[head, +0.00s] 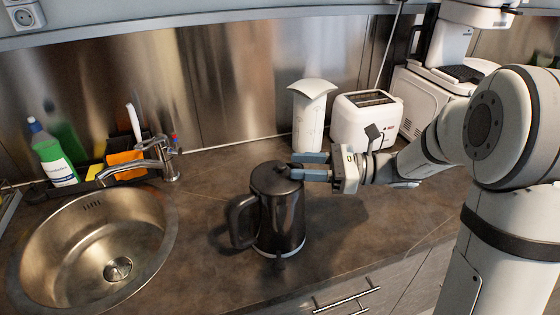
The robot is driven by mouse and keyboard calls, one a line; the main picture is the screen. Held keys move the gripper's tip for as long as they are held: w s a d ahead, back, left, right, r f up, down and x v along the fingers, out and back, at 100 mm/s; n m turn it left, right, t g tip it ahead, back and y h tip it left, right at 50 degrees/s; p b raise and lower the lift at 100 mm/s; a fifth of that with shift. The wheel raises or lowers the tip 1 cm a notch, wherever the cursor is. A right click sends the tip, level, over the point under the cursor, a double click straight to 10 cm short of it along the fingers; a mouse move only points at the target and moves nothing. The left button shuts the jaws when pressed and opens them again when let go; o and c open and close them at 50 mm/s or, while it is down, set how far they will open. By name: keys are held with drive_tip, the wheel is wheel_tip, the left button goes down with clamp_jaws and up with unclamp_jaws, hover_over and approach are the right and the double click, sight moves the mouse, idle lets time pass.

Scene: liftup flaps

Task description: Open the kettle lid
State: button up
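The dark kettle (281,215) stands upright on the counter, in the middle of the head view. Its handle (238,222) points to the left. Its lid (268,178) looks down on the top. My gripper (296,166) comes in from the right, with its fingers at the right side of the kettle's top rim. The two fingers show a gap between them. I cannot tell whether they touch the kettle or the lid.
A sink (92,245) with a tap (150,165) is at the left. A white toaster (366,118) and a white stand-like object (311,112) are behind my gripper. A green bottle (53,157) stands behind the sink. The brown counter (350,250) is clear right of the kettle.

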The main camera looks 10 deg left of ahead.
sight(282, 165)
drive_tip(key=a, duration=0.5)
drive_tip(key=shift+s, duration=0.4)
drive_tip(key=shift+d, duration=0.1)
clamp_jaws()
